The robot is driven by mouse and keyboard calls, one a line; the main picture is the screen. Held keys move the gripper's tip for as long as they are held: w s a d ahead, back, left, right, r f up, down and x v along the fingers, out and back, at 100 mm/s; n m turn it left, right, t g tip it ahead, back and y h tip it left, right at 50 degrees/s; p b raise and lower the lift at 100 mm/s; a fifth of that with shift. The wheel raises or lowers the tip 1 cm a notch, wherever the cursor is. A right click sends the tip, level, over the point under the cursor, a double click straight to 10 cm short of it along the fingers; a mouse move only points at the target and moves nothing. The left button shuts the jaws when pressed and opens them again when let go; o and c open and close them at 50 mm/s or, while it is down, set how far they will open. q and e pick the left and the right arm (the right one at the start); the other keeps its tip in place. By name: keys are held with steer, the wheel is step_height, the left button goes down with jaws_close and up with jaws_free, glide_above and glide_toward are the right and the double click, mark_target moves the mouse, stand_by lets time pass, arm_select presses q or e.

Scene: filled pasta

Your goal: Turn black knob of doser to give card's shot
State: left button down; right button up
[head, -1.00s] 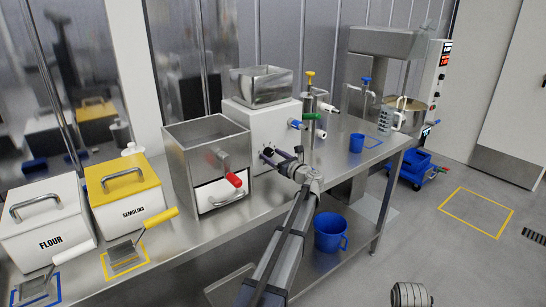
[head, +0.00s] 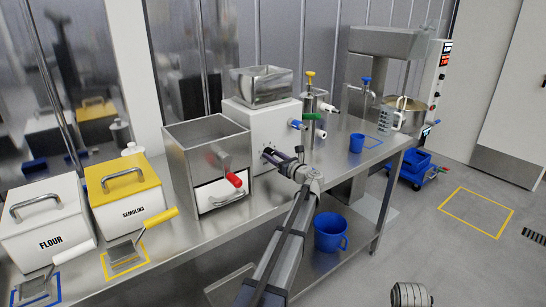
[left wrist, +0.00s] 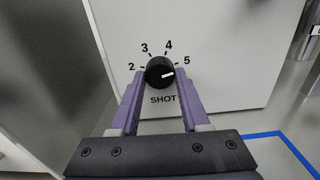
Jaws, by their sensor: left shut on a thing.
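The doser (head: 245,127) is a white box with a steel hopper on the steel bench. In the left wrist view, its black knob (left wrist: 160,72) sits on the white face above the word SHOT, with numbers 2 to 5 showing around it. The knob's white pointer points right, a little below the 5 mark. My left gripper (left wrist: 160,82) has its purple fingers shut on either side of the knob. In the head view, the left gripper (head: 276,160) reaches the doser's front, and the knob is mostly hidden. I see no readable card. My right gripper is out of view.
A steel box with a red-handled lever (head: 234,180) stands just left of the doser. Blue-tipped (head: 297,124) and green-tipped (head: 312,116) parts stick out at its right. A blue bucket (head: 330,232) sits below the bench. A blue cup (head: 356,143) stands farther right.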

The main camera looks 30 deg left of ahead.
arm_select(q)
steer(key=m, duration=0.9)
steer(key=shift+s, duration=0.1)
steer(key=shift+m, duration=0.5)
stand_by(0.3)
steer(key=shift+c, duration=1.9)
jaws_free()
steer(key=v, duration=0.6)
steer(key=shift+s+d, duration=0.15)
steer(key=shift+d, duration=0.05)
steer(key=shift+s+d, duration=0.2)
steer(key=shift+d, duration=0.4)
